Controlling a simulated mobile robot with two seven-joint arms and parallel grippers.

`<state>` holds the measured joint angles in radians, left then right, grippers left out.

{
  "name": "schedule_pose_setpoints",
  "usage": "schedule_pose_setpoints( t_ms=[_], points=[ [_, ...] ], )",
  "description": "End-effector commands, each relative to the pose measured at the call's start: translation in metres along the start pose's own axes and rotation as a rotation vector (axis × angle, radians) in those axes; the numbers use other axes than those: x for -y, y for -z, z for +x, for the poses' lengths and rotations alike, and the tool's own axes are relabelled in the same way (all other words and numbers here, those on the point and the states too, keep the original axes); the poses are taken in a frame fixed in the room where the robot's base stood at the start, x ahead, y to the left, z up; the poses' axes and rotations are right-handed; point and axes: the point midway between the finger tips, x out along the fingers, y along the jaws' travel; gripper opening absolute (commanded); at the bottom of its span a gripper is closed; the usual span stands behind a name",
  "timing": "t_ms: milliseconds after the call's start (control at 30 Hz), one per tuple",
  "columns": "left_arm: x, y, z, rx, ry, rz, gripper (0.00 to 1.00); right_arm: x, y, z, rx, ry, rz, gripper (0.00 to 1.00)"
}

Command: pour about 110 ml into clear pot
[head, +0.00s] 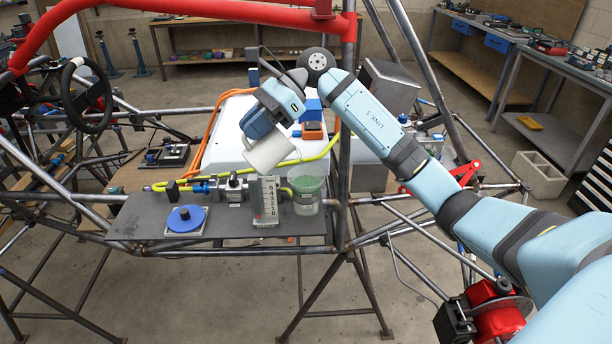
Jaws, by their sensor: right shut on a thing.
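My right gripper (258,128) comes in from the right and points down to the left. It is shut on a white mug (268,154), which it holds tilted in the air, above and to the left of the clear pot. The clear pot (306,204) stands upright on the grey shelf plate, with a greenish look in its upper part. A white upright scale with dark marks (265,202) stands just left of the pot. I see no stream between mug and pot. The mug's inside is hidden. My left gripper is not in view.
The grey shelf plate (240,228) holds a blue round disc (186,218) at its left. A metal fitting (232,187) and a yellow hose (297,161) lie behind. An upright frame tube (345,190) stands close right of the pot. A white box (226,140) is behind the mug.

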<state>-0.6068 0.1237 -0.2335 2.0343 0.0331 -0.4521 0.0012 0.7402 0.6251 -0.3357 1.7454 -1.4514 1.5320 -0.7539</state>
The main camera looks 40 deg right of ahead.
Motion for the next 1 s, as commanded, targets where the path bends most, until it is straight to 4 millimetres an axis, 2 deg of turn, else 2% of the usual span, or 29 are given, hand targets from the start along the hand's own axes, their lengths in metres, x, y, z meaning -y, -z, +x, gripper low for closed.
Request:
schedule_pose_setpoints(
  t_ms=[1000],
  points=[
    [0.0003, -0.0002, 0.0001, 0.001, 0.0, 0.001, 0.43, 0.0001, -0.0021, -0.0079, 0.068, 0.0, 0.0, 0.0]
  ],
)
